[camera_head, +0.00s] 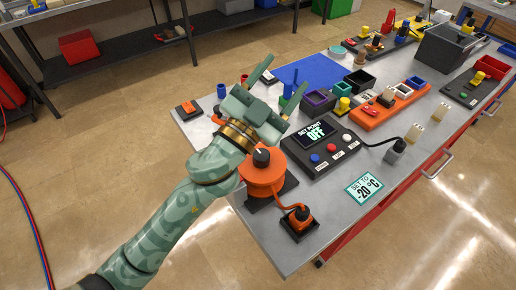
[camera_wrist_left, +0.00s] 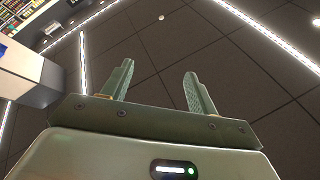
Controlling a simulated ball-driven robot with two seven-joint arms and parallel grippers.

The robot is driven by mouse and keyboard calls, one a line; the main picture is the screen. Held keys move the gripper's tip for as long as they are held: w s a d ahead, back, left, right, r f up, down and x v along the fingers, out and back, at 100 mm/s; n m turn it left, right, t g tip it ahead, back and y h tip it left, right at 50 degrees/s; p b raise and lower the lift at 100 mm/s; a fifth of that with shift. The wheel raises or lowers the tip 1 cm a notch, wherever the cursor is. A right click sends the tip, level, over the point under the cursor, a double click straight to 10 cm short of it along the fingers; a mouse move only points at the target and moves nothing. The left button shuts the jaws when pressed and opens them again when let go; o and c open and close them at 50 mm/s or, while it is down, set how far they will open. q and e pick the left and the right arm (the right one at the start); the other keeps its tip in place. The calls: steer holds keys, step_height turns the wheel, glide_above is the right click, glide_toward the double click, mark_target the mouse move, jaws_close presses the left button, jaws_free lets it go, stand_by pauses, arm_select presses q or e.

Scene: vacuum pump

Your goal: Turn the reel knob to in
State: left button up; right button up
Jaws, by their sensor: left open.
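An orange reel (camera_head: 262,178) stands on a dark base near the front left edge of the table. A black knob (camera_head: 261,157) with a pale mark sits on its top. My left gripper (camera_head: 285,71) is open and empty, above and beyond the reel in the head view, apart from the knob. My left forearm passes beside the reel and hides part of its left side. In the left wrist view the open fingers (camera_wrist_left: 158,69) point toward the ceiling, and the reel is not seen. My right gripper is not in view.
An orange cable runs from the reel to a dark socket block (camera_head: 299,222). A black control panel (camera_head: 320,142) reading "SET POINT OFF" stands close right of the reel. A "-20 °C" card (camera_head: 364,188) lies on the table. Several small bins stand behind.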

arm_select(q)
steer(key=s+d+r+m+g+h, duration=0.5)
steer(key=d+m+g+h, duration=0.3)
steer(key=m+g, duration=0.1)
steer(key=s+d+m+g, duration=0.45)
steer(key=m+g, duration=0.25)
steer(key=g, duration=0.3)
steer(key=n+t+y, duration=0.1)
steer(key=n+y, duration=0.3)
steer(key=y, duration=1.8)
glide_toward(261, 154)
steer(key=f+b, duration=0.1)
steer(key=f, duration=0.3)
steer(key=f+b, duration=0.1)
steer(key=f, duration=0.4)
steer(key=shift+s+d, duration=0.1)
steer(key=shift+d, duration=0.1)
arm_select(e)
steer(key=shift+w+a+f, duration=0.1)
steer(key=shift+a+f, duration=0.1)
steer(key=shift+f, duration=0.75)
